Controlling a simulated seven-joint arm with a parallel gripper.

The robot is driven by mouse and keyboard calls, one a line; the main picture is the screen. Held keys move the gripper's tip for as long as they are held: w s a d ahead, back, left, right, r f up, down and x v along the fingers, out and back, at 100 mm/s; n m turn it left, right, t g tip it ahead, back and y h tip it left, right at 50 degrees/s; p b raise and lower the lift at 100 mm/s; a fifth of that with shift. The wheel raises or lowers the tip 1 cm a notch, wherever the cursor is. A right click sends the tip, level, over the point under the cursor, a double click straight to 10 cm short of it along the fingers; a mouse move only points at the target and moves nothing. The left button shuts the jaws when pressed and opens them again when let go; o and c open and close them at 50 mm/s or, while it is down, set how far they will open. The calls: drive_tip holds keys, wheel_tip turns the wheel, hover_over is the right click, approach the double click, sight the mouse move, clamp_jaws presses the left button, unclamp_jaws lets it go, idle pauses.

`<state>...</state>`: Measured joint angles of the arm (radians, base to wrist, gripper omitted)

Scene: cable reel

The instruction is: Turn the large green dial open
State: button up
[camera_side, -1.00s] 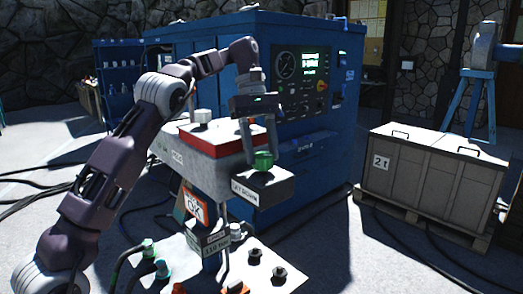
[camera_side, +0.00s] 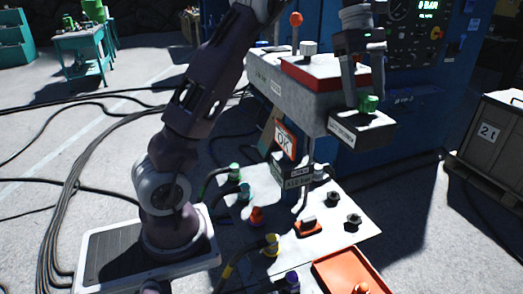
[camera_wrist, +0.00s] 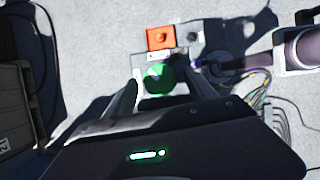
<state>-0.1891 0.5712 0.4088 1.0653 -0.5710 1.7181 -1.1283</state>
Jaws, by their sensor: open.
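The green dial (camera_side: 369,104) sits on top of a grey box at the end of a raised grey panel (camera_side: 315,98). My gripper (camera_side: 363,96) points down over it, with its fingers spread to either side. In the wrist view the round green dial (camera_wrist: 158,78) shows between the two open fingers, with a gap visible on the right side. I cannot tell whether the left finger touches it. The label on the box front is too small to read surely.
A red-edged block (camera_side: 325,72) and an orange-knobbed lever (camera_side: 295,20) stand behind the dial. A white lower board (camera_side: 340,235) carries connectors and knobs, with an orange tray (camera_side: 350,272) in front. A blue cabinet (camera_side: 420,110) and a crate (camera_side: 495,140) stand to the right.

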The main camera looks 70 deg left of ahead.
drive_tip(key=n, duration=0.2)
drive_tip(key=n+t, duration=0.1)
drive_tip(key=n, duration=0.1)
drive_tip(key=n+t, duration=0.1)
drive_tip(key=shift+s+d+n+y, duration=0.2)
drive_tip(key=shift+s+n+y, duration=0.05)
drive_tip(key=shift+n+y, duration=0.15)
drive_tip(key=v, duration=0.8)
drive_tip(key=s+d+m+t, duration=0.1)
drive_tip(key=s+d+m, duration=0.4)
drive_tip(key=s+m, duration=0.3)
drive_tip(key=s+d+f+m+t+y, duration=0.1)
drive_tip(key=s+d+f+m+y, duration=0.1)
drive_tip(key=s+f+m, duration=0.4)
drive_tip(key=s+d+f+m+t+y, duration=0.1)
drive_tip(key=s+d+f+m, duration=0.3)
drive_tip(key=s+m, duration=0.6)
drive_tip(key=shift+s+f+m+y, duration=0.35)
drive_tip(key=shift+s+f, duration=0.65)
drive_tip(key=shift+s, duration=0.45)
drive_tip(key=shift+d, duration=0.1)
